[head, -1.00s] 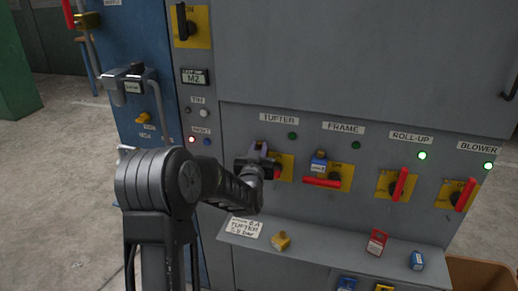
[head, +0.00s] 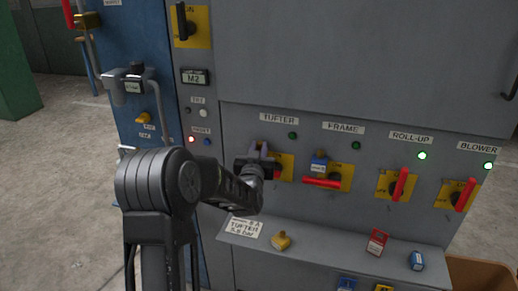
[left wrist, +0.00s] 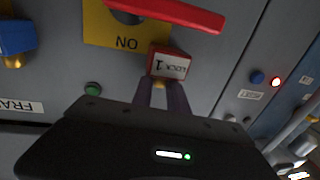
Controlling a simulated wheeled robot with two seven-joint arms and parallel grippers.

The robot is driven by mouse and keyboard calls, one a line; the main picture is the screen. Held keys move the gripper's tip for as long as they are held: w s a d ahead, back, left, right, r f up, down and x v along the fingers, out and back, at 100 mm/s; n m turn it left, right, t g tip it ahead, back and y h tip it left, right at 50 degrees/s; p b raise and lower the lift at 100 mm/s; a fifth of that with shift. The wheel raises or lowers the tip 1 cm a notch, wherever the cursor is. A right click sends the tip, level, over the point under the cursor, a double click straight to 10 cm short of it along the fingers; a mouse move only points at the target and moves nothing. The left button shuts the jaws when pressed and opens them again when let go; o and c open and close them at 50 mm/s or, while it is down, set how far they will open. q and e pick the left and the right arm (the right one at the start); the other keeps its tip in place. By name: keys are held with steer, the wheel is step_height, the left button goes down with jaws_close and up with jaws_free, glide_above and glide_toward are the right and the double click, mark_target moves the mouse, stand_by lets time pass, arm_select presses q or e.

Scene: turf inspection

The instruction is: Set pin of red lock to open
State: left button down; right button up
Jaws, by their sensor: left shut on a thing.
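A red lock (left wrist: 168,64) with a white label reading "LOCK 1" sits by the yellow plate of the TUFTER switch in the left wrist view, which is upside down. A small brass-coloured pin (left wrist: 160,85) sticks out of it. My left gripper (left wrist: 162,86) has its two fingers closed around this pin. In the head view my left gripper (head: 262,158) is at the TUFTER switch and hides the lock there. The red switch handle (left wrist: 165,14) is beside the lock. My right gripper is not in view.
A blue lock (head: 319,161) is at the FRAME switch to the right. A yellow lock (head: 281,240), a red labelled item (head: 377,241) and a blue one (head: 416,260) stand on the ledge below. Pipes (head: 155,110) run along the blue cabinet on the left.

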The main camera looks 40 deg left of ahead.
arm_select(q)
steer(key=shift+r+b, duration=0.4)
steer(key=shift+r, duration=0.6)
steer(key=c, duration=1.3)
jaws_free()
steer(key=shift+s+f, duration=0.1)
steer(key=b+v, duration=0.1)
steer(key=v, duration=0.6)
steer(key=shift+s+d, duration=0.2)
steer(key=shift+s, duration=0.05)
steer(key=shift+f, duration=0.1)
